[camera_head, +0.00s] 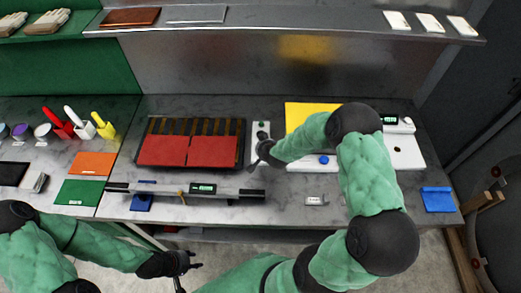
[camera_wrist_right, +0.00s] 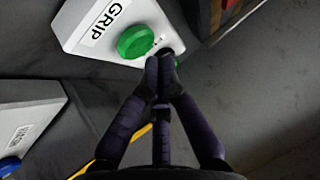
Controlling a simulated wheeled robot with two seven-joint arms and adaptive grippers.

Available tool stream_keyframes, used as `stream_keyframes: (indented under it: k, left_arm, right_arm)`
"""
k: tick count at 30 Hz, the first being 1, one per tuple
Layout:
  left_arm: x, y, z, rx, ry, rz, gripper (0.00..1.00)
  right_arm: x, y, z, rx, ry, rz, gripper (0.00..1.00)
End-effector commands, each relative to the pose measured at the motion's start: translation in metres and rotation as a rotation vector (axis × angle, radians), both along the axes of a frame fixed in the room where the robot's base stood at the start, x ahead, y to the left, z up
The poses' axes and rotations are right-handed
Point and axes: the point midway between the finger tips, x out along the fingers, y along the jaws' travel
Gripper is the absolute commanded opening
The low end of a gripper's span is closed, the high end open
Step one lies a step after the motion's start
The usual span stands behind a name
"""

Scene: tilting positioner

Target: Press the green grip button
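The green grip button (camera_wrist_right: 135,42) is a round knob on a white box (camera_wrist_right: 100,28) labelled GRIP in the right wrist view. In the head view the button (camera_head: 261,125) is a small green spot on the narrow white box. My right gripper (camera_wrist_right: 165,62) has its fingers together, with nothing seen between them. Its tips overlap the box's edge beside the button, to its lower right in the wrist view; I cannot tell whether they touch the box. My left gripper (camera_head: 189,274) hangs before the bench's front edge, its fingers apart and empty.
A dark-framed tray with red plates (camera_head: 188,151) lies left of the grip box. A white panel with a blue button (camera_head: 324,160) is to its right, before a yellow sheet (camera_head: 309,112). A long level-like bar (camera_head: 225,190) lies in front.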

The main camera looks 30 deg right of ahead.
Motion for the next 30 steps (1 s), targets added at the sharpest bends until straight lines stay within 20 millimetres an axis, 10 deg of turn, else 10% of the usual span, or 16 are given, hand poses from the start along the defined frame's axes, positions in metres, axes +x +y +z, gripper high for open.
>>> stream_keyframes:
  k: [30]
  left_arm:
    - [0.0000,0.0000,-0.0091,0.000,0.000,0.000,0.40]
  right_arm:
    - [-0.0002,0.0000,-0.0088,0.000,0.000,0.000,0.00]
